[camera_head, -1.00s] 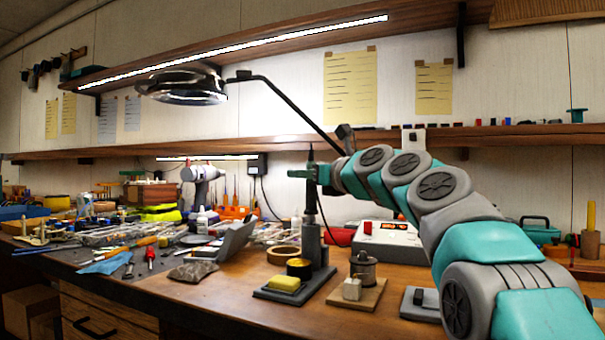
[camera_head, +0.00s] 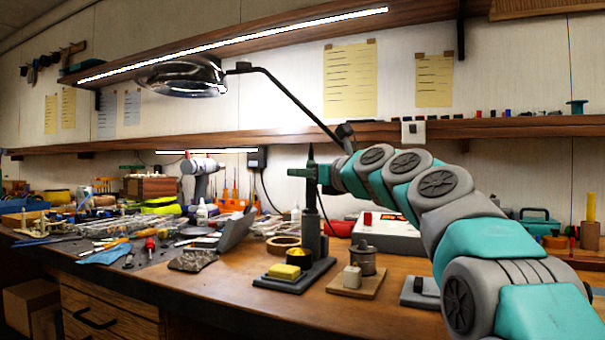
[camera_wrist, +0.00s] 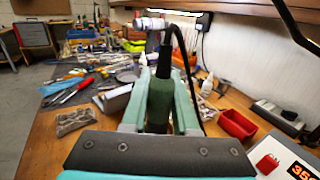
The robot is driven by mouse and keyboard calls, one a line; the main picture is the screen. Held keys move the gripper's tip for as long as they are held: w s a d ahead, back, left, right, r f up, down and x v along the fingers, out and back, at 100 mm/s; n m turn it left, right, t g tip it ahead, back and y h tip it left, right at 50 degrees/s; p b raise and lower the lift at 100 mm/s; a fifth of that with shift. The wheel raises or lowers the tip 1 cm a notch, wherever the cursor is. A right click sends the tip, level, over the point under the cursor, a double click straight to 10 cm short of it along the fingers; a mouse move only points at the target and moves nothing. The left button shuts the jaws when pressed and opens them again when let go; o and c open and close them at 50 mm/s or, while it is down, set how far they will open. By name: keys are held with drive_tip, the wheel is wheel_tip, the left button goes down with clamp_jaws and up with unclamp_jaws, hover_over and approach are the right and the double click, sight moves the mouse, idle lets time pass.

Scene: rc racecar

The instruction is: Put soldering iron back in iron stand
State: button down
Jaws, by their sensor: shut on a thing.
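My gripper (camera_head: 303,173) is shut on the soldering iron (camera_head: 311,196) and holds it upright. In the wrist view the iron's green handle (camera_wrist: 159,103) sits between the fingers, with a black neck and cable at its top. The iron stand (camera_head: 285,285) is a dark base with a yellow sponge and an upright grey tube (camera_head: 310,236). The iron's dark lower part lines up with the tube's top in the head view. I cannot tell whether its tip is inside the tube. The stand is hidden in the wrist view.
The white soldering station (camera_head: 385,234) stands behind and right of the stand. A wooden block with a metal pot (camera_head: 362,262) is close on the right. A grey wedge-shaped thing (camera_head: 237,230) is left. A red bin (camera_wrist: 237,125) lies behind. A lamp arm hangs above.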

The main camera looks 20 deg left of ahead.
drive_tip(key=shift+c, duration=1)
unclamp_jaws()
drive_tip(key=s+d+r+p, duration=0.1)
drive_tip(key=s+d+r, duration=0.1)
drive_tip(key=d, duration=0.4)
drive_tip(key=shift+s+p, duration=0.3)
drive_tip(key=shift+s, duration=0.55)
idle(0.5)
